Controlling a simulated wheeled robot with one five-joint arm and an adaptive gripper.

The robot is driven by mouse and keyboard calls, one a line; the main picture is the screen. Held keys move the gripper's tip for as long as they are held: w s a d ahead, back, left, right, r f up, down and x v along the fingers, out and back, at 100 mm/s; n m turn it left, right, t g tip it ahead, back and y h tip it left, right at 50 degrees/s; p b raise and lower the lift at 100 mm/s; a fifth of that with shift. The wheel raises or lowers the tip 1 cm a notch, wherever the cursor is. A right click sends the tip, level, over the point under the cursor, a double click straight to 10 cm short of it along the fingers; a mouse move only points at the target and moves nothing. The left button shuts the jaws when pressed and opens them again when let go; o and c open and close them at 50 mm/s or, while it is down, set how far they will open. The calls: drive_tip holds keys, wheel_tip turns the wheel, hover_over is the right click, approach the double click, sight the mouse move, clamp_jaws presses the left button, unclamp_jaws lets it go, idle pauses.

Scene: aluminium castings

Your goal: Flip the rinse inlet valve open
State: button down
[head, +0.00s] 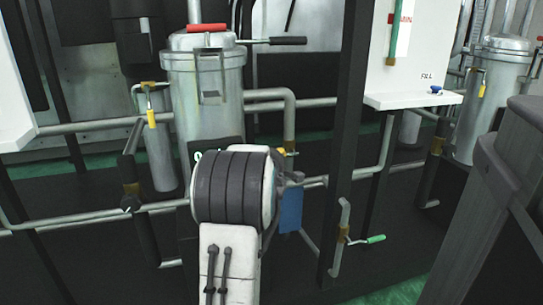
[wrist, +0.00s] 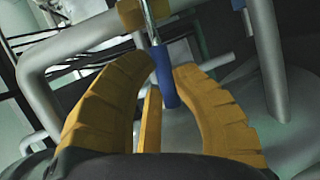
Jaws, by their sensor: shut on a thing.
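In the wrist view, a valve handle with a blue sleeve (wrist: 165,78) hangs on a metal lever from a brass valve body (wrist: 130,12) on a grey pipe. My gripper (wrist: 168,66) has its yellow fingers on either side of the blue sleeve and is shut on it near the fingertips. No readable label here names this valve as the rinse inlet. In the head view, my arm hides the fingers and most of the handle. A small brass-yellow part (head: 283,152) shows just right of the arm; I cannot tell whether it is valve or finger.
A lidded metal canister (head: 206,90) with a red-handled bar stands behind my arm. Yellow-handled valves (head: 151,118) and a green-handled valve (head: 375,239) sit on nearby pipes. A dark upright post (head: 348,130) stands close to the right. A white panel marked FILL (head: 410,99) is beyond it.

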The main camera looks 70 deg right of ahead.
drive_tip(key=c, duration=1.4)
unclamp_jaws()
drive_tip(key=shift+d+r, duration=0.1)
drive_tip(key=shift+r, duration=0.25)
drive_tip(key=shift+c, duration=0.2)
drive_tip(key=o, duration=0.5)
drive_tip(key=shift+f, duration=0.2)
drive_tip(key=shift+c, duration=0.2)
drive_tip(key=shift+a, duration=0.2)
drive_tip(key=v, duration=1.1)
drive_tip(key=shift+a, duration=0.4)
drive_tip(key=shift+s+r, duration=0.1)
drive_tip(key=shift+s, duration=0.05)
drive_tip(key=shift+c, duration=0.4)
